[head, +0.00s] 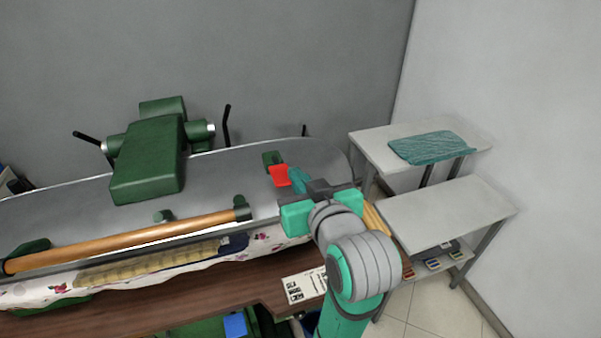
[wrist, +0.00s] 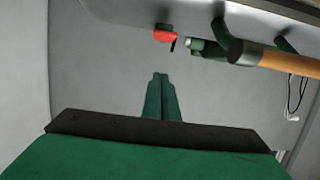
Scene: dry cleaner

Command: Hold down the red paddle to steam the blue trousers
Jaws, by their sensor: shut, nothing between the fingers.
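The red paddle (head: 280,174) sticks up from a green mount on the grey press lid's right part. It also shows in the wrist view (wrist: 166,35), just above my fingertips in the picture. My gripper (head: 296,176) is shut and empty, its teal fingers close to the right of the paddle in the head view. In the wrist view (wrist: 160,76) a gap separates the tips from the paddle. A dark blue strip of cloth (head: 236,243), perhaps the blue trousers, shows under the lid's front edge; the rest is hidden.
A wooden handle bar (head: 130,240) runs along the lid's front. A green block with black levers (head: 150,160) stands behind. A white side table (head: 445,215) and a higher shelf with a teal folded packet (head: 432,147) stand right.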

